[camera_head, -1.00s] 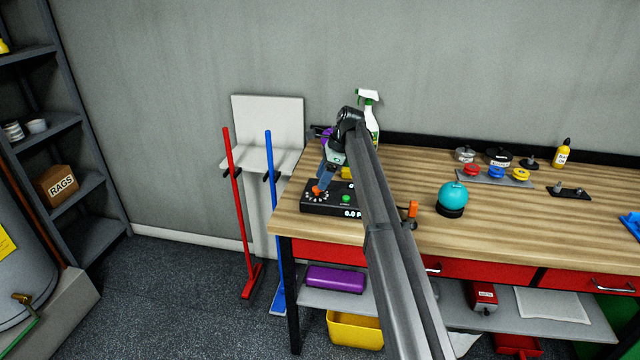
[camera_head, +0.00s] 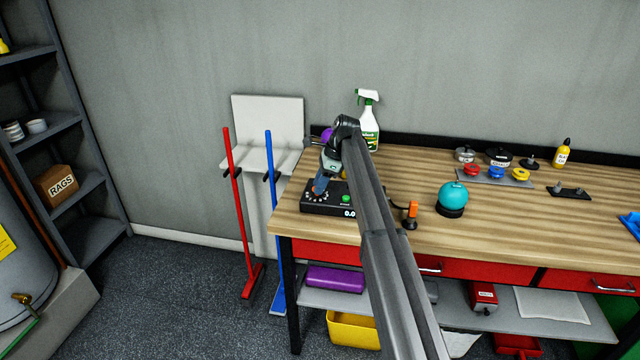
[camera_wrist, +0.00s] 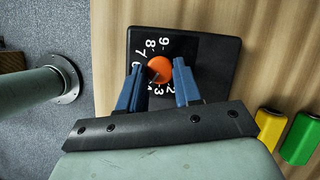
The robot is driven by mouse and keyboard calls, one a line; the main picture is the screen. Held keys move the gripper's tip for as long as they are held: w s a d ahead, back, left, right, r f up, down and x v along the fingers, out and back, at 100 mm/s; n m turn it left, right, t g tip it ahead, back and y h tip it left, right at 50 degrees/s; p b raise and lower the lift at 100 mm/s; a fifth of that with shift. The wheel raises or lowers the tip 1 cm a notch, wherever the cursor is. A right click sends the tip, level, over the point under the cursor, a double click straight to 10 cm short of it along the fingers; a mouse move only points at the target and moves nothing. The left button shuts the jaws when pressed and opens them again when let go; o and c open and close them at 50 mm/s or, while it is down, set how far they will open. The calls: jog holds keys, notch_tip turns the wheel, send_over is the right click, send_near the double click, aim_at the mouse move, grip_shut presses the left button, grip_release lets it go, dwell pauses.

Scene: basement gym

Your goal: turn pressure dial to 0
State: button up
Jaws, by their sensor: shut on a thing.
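The pressure dial is an orange round knob (camera_wrist: 160,72) with white numbers around it on a black box (camera_wrist: 218,55). In the head view the black box (camera_head: 334,209) stands near the left end of the workbench, with a green button and a partly hidden display beginning "0.0". My gripper (camera_wrist: 158,80), with blue fingers, reaches down over the dial and is shut on the knob, one finger on each side. In the head view my gripper (camera_head: 320,188) hides most of the knob. The fingers cover some of the numbers in the wrist view.
The wooden bench top (camera_head: 310,225) is clear just left of the box. An orange-topped tool (camera_head: 411,212) and a teal ball (camera_head: 453,196) stand to the right. A spray bottle (camera_head: 369,125) is behind. Yellow (camera_wrist: 270,127) and green (camera_wrist: 300,140) objects lie near my gripper.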

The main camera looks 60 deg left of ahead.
jog(key=c, duration=0.4)
jog(key=n, duration=0.2)
jog(key=n+h, duration=0.2)
jog(key=n, duration=0.1)
jog(key=shift+w+a+n+g, duration=0.1)
jog(key=shift+a+n+g, duration=0.2)
jog(key=shift+a, duration=0.05)
jog(key=n+h, duration=0.1)
jog(key=n, duration=0.2)
jog(key=n+h, duration=0.1)
jog(key=n, duration=0.2)
jog(key=shift+a+t, duration=0.15)
jog(key=shift+t, duration=0.25)
jog(key=shift+n, duration=0.3)
jog(key=o, duration=1.1)
jog(key=shift+c, duration=0.2)
